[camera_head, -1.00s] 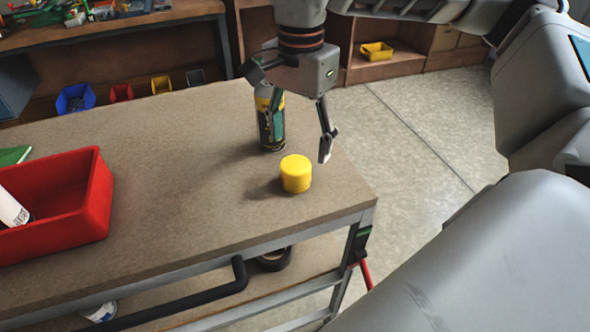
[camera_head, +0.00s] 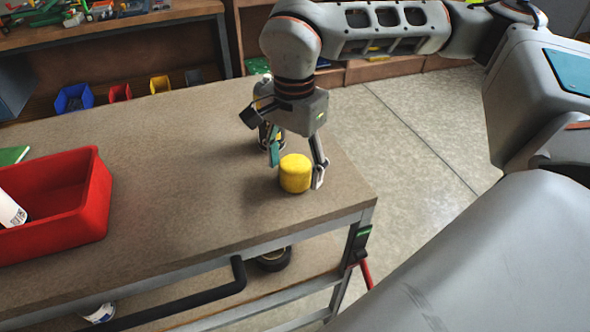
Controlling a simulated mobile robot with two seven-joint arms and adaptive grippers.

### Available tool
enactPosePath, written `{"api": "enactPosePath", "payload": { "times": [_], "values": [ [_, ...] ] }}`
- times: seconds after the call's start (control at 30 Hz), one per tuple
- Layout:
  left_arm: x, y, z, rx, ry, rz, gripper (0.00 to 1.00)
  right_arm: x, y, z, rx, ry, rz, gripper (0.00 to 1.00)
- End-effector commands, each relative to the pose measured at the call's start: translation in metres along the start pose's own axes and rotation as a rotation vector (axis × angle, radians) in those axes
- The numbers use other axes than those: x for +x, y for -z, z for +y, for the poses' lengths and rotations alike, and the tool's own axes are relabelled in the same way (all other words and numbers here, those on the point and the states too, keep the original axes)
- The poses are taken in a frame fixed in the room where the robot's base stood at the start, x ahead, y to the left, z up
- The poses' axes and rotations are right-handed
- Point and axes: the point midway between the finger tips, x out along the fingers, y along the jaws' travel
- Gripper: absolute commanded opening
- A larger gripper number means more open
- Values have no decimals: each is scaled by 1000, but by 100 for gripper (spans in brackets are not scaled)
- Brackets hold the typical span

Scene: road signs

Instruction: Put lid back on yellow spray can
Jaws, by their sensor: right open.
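The yellow lid (camera_head: 295,174) stands on the workbench near its right front corner. My right gripper (camera_head: 296,168) points down at the lid, open, with one finger at the lid's left rear and the other beside its right side. Whether the fingers touch the lid cannot be told. The spray can (camera_head: 264,137), dark with a little yellow, stands upright just behind the lid and is mostly hidden by my gripper. My left gripper is not in view.
A red bin (camera_head: 75,237) with a white cylinder (camera_head: 10,211) in it sits at the left of the workbench (camera_head: 180,170). The middle of the benchtop is clear. The bench's right edge is close to the lid. Shelves with small bins stand behind.

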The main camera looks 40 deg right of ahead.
Motion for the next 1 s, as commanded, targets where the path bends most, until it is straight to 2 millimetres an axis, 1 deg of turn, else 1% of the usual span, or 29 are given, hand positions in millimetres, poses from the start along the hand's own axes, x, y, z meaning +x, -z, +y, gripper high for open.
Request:
{"api": "enactPosePath", "payload": {
  "times": [0.33,0.37,0.4,0.47,0.5,0.87,1.0],
  "values": [
    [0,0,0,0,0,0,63,1,0,0,1,0,0,64],
    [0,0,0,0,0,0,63,1,0,0,1,0,0,62],
    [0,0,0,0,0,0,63,1,0,0,1,0,0,52],
    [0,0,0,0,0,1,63,1,0,0,1,0,0,39],
    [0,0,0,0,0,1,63,1,0,0,1,0,0,36],
    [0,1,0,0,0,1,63,0,0,0,1,1,0,36],
    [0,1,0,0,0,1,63,-6,0,-1,0,2,0,36]
  ]
}}
